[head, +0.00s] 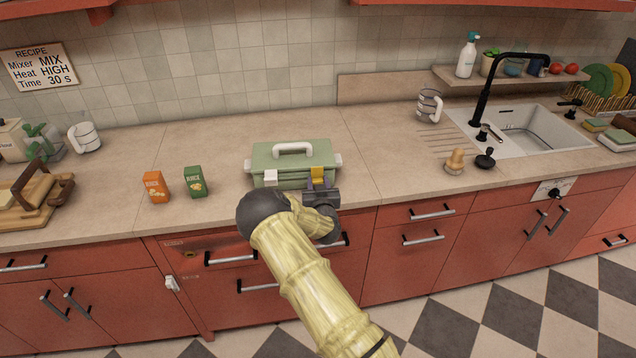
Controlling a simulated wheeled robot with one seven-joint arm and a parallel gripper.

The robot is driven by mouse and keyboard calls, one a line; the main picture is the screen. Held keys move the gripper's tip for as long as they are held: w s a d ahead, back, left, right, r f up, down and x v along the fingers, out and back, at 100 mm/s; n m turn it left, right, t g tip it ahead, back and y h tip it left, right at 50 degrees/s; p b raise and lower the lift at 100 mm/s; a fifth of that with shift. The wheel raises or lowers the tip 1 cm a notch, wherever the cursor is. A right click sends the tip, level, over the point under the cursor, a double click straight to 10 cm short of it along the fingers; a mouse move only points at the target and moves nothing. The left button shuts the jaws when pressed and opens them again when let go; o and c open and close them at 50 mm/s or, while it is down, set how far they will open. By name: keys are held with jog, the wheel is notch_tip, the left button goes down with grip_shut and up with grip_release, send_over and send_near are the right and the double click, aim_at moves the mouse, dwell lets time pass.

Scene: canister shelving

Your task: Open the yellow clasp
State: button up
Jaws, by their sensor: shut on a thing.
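A green box (262,160) with a white handle (292,149) on its lid stands near the front edge of the counter, and its lid looks closed. On its front are a white clasp (270,177) at the left and the yellow clasp (318,175) at the right. My gripper (319,187) is at the yellow clasp, shut on it. My wrist hides the lower part of the clasp and the fingertips are hard to make out.
An orange juice carton (156,187) and a green juice carton (195,181) stand left of the box. A sink (535,130) with a black tap (484,96) is at the right.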

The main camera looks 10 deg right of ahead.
aim_at(318, 171)
jog(key=r+g+p, duration=0.2)
jog(key=g+p, duration=0.1)
jog(key=shift+s, duration=0.4)
jog(key=g+p, duration=0.1)
jog(key=r+g+p, duration=0.1)
jog(key=g+p, duration=0.1)
jog(key=shift+s+r+g, duration=0.1)
jog(key=shift+s+g, duration=0.1)
jog(key=shift+g, duration=0.1)
jog(key=g+p, duration=0.1)
jog(key=r+g+p, duration=0.1)
jog(key=g+p, duration=0.1)
jog(key=g, duration=0.1)
jog(key=shift+r+y, duration=0.25)
jog(key=shift+y, duration=0.15)
jog(key=shift+w+r+g+p, duration=0.1)
jog(key=shift+r+g+p, duration=0.25)
jog(key=shift+g, duration=0.5)
jog(key=shift+r+g+p, duration=0.1)
jog(key=shift+g+p, duration=0.3)
jog(key=shift+g, duration=0.45)
jog(key=o, duration=1)
jog(key=shift+r, duration=0.1)
